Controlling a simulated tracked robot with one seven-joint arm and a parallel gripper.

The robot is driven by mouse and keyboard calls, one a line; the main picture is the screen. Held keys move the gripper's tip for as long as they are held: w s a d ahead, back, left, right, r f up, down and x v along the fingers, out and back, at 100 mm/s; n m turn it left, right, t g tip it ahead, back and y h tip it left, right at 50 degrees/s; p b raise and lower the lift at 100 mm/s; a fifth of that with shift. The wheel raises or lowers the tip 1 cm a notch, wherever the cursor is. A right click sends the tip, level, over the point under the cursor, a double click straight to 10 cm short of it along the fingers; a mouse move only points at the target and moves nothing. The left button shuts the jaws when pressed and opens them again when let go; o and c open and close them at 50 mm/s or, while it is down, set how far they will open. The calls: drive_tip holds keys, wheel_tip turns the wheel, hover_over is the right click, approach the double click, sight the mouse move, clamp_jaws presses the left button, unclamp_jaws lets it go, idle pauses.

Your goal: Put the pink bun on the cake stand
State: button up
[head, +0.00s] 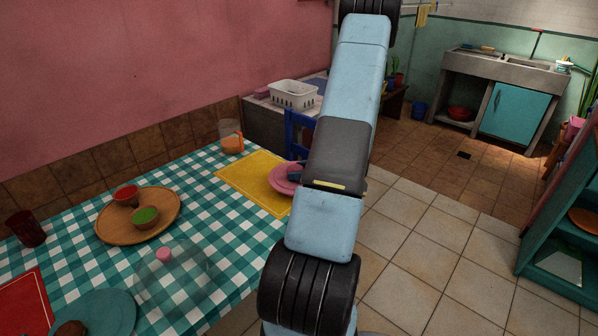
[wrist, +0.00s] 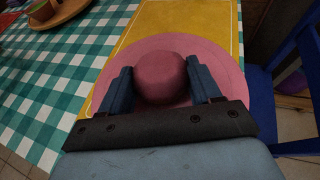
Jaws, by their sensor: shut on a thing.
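The pink bun (wrist: 160,78) sits between the two fingers of my gripper (wrist: 160,80) in the wrist view, and the gripper is shut on it. Around and behind the bun is a wide round pink disc, which looks like the top of the cake stand (wrist: 222,62). It also shows in the head view (head: 280,178), at the yellow mat and partly behind my arm. Any foot under it is hidden. The bun appears over the disc; I cannot tell whether it touches it. In the head view my arm hides the bun and most of the gripper.
A clear dome with a pink knob (head: 164,254) stands on the checked cloth. A wooden tray (head: 108,222) with two bowls, a teal plate (head: 108,305) and a cup with orange contents (head: 231,140) are also there. A blue chair (wrist: 262,105) stands close at the right.

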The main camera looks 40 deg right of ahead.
drive_tip(key=shift+f, duration=0.15)
drive_tip(key=o, duration=1)
drive_tip(key=shift+f, duration=0.1)
drive_tip(key=shift+o, duration=0.3)
drive_tip(key=shift+s+a, duration=0.1)
drive_tip(key=shift+f, duration=0.1)
